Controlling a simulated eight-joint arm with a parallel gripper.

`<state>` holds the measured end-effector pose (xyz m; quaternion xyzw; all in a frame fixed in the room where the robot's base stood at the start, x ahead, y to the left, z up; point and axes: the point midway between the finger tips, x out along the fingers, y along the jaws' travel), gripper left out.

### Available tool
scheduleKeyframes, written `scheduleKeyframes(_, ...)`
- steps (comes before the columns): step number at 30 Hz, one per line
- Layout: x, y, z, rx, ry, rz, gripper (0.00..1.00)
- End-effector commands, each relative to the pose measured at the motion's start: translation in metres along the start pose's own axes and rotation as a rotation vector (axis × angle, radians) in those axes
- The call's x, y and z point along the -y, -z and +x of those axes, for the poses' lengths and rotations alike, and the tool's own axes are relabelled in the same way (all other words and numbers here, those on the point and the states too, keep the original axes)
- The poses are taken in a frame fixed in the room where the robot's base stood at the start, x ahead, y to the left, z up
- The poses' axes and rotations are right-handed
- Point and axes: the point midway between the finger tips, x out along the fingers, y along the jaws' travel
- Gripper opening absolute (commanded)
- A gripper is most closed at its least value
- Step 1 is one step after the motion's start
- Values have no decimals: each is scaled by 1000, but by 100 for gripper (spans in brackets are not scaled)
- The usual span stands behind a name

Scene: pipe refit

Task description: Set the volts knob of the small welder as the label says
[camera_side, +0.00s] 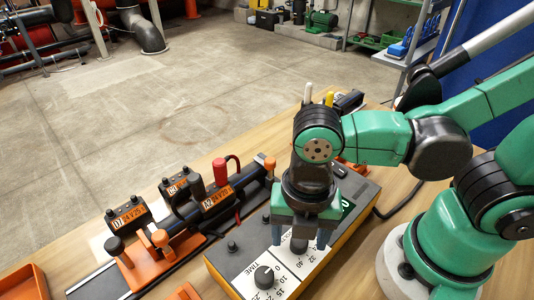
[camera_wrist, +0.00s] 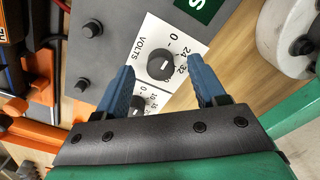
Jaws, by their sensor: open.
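The small welder (camera_side: 235,260) is a box with a grey top and yellow side. Its black volts knob (camera_side: 299,245) is on a white dial; in the wrist view the knob (camera_wrist: 162,64) has a white mark, and 0, 24 and 32 are readable beside it. My gripper (camera_side: 299,240) points down with a finger on each side of this knob; in the wrist view the fingers (camera_wrist: 160,76) are spread, with gaps to the knob. The time knob (camera_side: 264,277) is nearer the front. Orange labels sit on black fittings, one starting A2 (camera_side: 217,198); their small figures are not surely readable.
Left of the welder, an orange clamp (camera_side: 150,265) holds a black pipe. Black fittings marked D7 (camera_side: 128,222) and C3 (camera_side: 180,186) stand behind it. An orange tray (camera_side: 30,284) lies front left.

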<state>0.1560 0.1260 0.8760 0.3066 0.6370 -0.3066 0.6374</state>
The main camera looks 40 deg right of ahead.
Motion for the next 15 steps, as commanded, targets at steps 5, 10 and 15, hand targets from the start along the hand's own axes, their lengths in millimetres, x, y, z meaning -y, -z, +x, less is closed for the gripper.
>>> scheduleKeyframes(5, 0, 0, 6, 0, 0, 1, 64)
scheduleKeyframes(10, 1, 0, 7, 0, -1, 1, 64)
scheduleKeyframes(15, 1, 0, 7, 0, -1, 1, 47)
